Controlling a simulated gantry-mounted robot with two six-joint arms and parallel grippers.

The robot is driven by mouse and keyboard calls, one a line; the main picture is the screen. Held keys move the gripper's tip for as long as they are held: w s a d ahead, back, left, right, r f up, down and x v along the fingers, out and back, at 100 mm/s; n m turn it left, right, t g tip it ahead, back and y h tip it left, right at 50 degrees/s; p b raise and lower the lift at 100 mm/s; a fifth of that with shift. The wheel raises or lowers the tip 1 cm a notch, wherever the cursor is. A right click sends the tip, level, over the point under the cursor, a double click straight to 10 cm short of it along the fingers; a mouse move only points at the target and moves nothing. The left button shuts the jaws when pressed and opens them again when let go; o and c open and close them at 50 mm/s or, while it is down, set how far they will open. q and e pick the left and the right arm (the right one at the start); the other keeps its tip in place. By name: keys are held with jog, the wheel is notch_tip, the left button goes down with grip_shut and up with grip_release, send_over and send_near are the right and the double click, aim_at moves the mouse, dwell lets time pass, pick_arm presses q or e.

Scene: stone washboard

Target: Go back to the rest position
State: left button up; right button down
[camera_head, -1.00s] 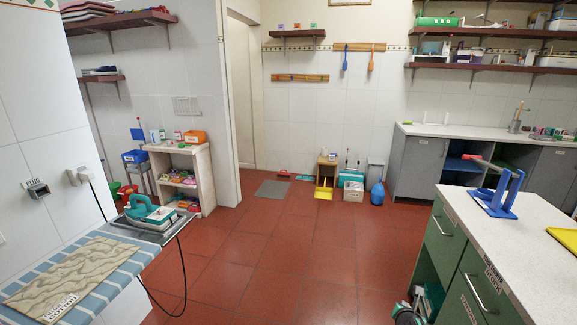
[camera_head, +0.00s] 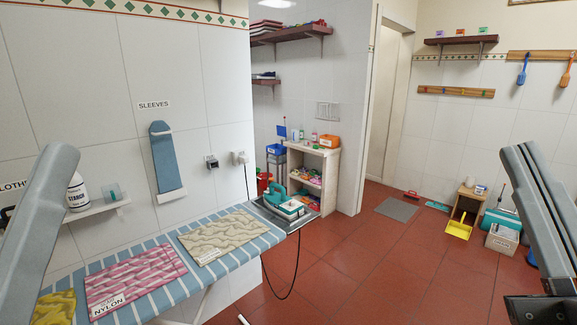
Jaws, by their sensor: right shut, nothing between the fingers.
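My right arm (camera_head: 545,215) stands at the right edge, and the dark part of my right gripper (camera_head: 540,308) shows at the bottom right corner. The gripper is shut with nothing in it, and the frame edge cuts off much of it. It is apart from the ironing board and the shelves. My left arm (camera_head: 38,225) slants up at the left edge, in front of the wall; its gripper is out of view.
A striped ironing board (camera_head: 163,260) carries a beige cloth (camera_head: 222,236), a pink cloth (camera_head: 135,278) and a yellow cloth (camera_head: 52,309). A green iron (camera_head: 290,204) rests at its far end. A small shelf (camera_head: 328,185) stands behind. Red floor (camera_head: 360,270) is open at centre right.

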jog(key=s+r+m+y+p, duration=0.1)
jog(key=s+r+m+p, duration=0.1)
jog(key=r+p, duration=1.7)
jog(key=s+a+r+m+p, duration=0.1)
jog(key=r+m+p, duration=0.3)
jog(key=r+p, duration=1.5)
jog(key=shift+s+r+t+y, duration=0.35)
jog(key=shift+r+t+y, duration=0.05)
jog(key=shift+r, duration=0.15)
